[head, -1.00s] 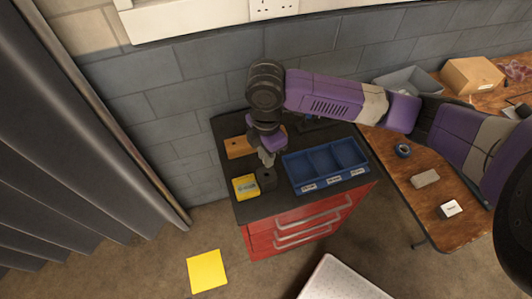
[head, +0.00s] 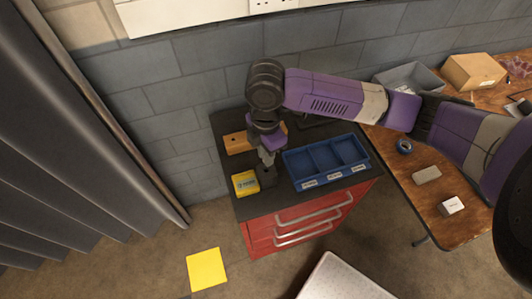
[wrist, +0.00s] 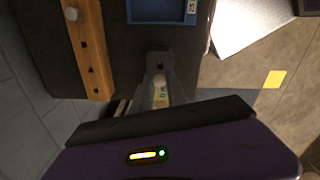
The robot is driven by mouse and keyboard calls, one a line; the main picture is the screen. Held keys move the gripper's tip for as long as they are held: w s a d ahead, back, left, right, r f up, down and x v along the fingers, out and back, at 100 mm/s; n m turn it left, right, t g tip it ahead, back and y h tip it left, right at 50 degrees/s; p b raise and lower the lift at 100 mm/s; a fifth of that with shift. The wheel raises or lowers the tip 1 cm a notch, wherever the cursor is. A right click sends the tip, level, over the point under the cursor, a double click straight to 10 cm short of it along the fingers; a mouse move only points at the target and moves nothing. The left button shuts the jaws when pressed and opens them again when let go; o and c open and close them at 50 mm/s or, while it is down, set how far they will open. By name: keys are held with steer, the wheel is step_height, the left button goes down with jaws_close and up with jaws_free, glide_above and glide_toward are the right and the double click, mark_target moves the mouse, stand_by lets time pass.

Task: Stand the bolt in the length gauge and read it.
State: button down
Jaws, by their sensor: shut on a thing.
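My gripper (head: 267,160) points down over the black cabinet top, at a small dark block (head: 266,177) that looks like the length gauge. A yellow box with a dark label (head: 245,184) sits just left of the block. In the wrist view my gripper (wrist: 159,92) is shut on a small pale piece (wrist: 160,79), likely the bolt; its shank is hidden. I cannot tell whether it is inside the block or above it. Small dark marks like a reading show on a pale yellowish patch below it, too blurred to read.
A wooden block with holes (head: 237,143) lies behind the gripper; it also shows in the wrist view (wrist: 91,50). A blue three-compartment tray (head: 326,161) stands close on the right. The red cabinet (head: 300,222) is below. A wooden table (head: 440,190) holds small items further right.

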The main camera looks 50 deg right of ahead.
steer(key=shift+f+b, duration=2.05)
steer(key=shift+f, duration=0.7)
stand_by(0.8)
steer(key=c, duration=1.3)
jaws_free()
steer(key=shift+o, duration=0.2)
steer(key=shift+r+b, duration=0.3)
steer(key=shift+r, duration=3.6)
